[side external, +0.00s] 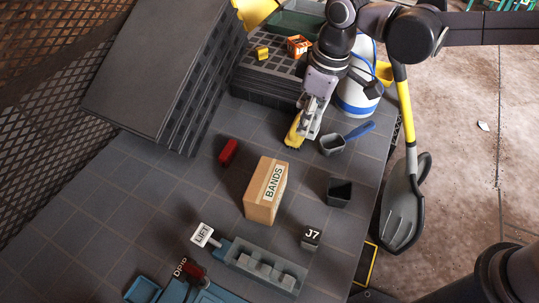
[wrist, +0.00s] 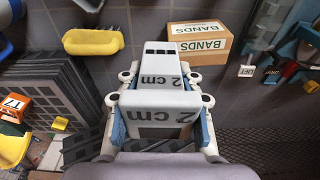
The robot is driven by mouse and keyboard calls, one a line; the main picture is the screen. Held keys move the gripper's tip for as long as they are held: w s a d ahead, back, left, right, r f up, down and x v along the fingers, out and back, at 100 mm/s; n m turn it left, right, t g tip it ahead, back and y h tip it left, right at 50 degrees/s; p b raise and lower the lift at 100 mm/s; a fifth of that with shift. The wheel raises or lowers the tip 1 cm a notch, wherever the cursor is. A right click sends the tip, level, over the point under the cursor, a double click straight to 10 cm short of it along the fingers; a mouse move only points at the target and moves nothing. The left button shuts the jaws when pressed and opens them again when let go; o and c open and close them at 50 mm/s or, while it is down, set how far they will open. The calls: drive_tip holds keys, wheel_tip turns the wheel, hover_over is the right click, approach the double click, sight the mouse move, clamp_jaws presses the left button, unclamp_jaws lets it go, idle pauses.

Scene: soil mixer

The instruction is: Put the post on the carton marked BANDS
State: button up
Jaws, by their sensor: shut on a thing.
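The tan carton marked BANDS (side external: 262,205) stands on the grey tiled table, in the middle of the side view. It also shows at the upper right of the wrist view (wrist: 213,36), with labels on two faces. My gripper (side external: 307,128) is above the table beyond the carton in the side view, apart from it. In the wrist view my gripper (wrist: 160,100) has pale parts marked "2 cm". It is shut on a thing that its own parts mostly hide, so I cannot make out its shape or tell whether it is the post.
A yellow piece (side external: 294,132) shows beside my fingertips. A red block (side external: 228,152) lies left of the carton. A grey cup (side external: 332,146) and a dark square pot (side external: 339,193) stand right. A J7 block (side external: 311,237) and a grey tray (side external: 266,267) are nearer. The carton's top is clear.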

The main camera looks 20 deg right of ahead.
drive_tip(key=a+f, duration=0.2)
drive_tip(key=a, duration=0.1)
drive_tip(key=s+a+f, duration=0.1)
drive_tip(key=a+f, duration=0.1)
drive_tip(key=a, duration=0.1)
drive_tip(key=a+f, duration=0.2)
drive_tip(key=a, duration=0.2)
drive_tip(key=shift+s+f, duration=0.1)
drive_tip(key=shift+s, duration=0.25)
drive_tip(key=shift+f, duration=1.95)
drive_tip(key=shift+f, duration=0.15)
drive_tip(key=o, duration=1.2)
